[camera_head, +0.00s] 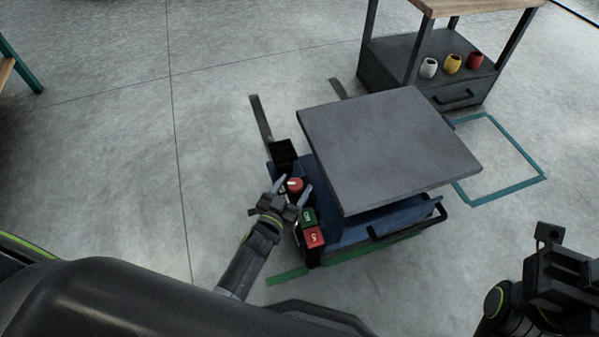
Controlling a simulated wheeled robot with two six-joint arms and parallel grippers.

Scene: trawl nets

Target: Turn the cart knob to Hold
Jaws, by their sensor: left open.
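The cart (392,148) stands on the floor in the middle, with a flat grey top over a blue body. Its red knob (295,185) is on the panel at the cart's left end. The label around the knob and its pointer setting are too small to read. My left gripper (292,188) is open, with its two fingers on either side of the knob; I cannot tell whether they touch it. A green button (308,217) and a red button (314,238) sit on the panel just below the knob. My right gripper (560,258) is at the lower right, away from the cart; its fingers are unclear.
A workbench (400,52) stands behind the cart, with a white cup (428,68), a yellow cup (452,64) and a red cup (475,61) on its lower shelf. Teal tape (503,190) marks the floor at right.

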